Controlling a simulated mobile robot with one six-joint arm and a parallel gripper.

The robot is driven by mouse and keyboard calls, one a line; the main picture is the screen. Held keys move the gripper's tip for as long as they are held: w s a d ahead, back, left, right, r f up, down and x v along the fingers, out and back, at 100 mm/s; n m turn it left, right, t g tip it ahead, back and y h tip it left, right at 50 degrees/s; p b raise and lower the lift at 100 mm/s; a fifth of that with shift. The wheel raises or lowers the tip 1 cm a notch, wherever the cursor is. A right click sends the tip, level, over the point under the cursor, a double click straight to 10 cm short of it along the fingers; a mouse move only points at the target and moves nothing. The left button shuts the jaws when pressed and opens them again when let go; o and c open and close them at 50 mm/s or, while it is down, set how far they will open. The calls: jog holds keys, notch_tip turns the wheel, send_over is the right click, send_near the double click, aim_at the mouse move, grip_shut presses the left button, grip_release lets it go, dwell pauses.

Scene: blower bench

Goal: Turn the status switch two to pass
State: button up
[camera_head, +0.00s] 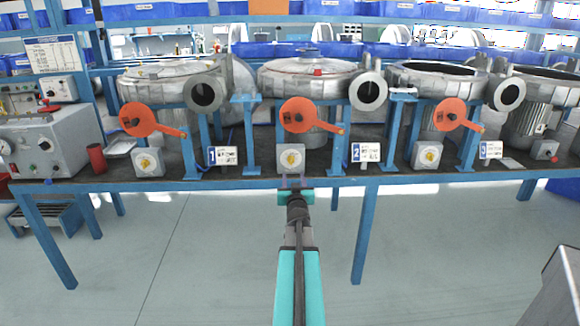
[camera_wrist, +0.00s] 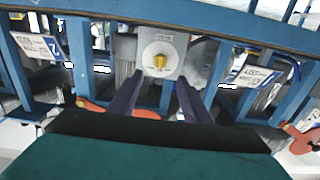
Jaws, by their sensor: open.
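Several grey switch boxes with knobs stand along the front of the bench. The middle switch box (camera_head: 291,158) has a yellow knob and stands between the plates numbered 1 (camera_head: 222,156) and 2 (camera_head: 366,152). I take it for status switch two, as plate 2 is to its right. My gripper (camera_head: 291,182) is open and empty, just below and in front of this box. In the wrist view the yellow knob (camera_wrist: 159,61) lies just beyond the gap between my open fingertips (camera_wrist: 159,79), apart from them. The dial's markings are too small to read.
Similar switch boxes stand to the left (camera_head: 149,164) and right (camera_head: 427,155). Orange discs with levers (camera_head: 298,115) hang above, under the grey blower housings (camera_head: 310,78). Blue posts (camera_head: 250,135) flank the middle box. The floor before the bench is clear around my arm.

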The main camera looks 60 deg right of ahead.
aim_at(292, 163)
jog(key=shift+x, duration=6.1)
jog(key=shift+s, duration=0.1)
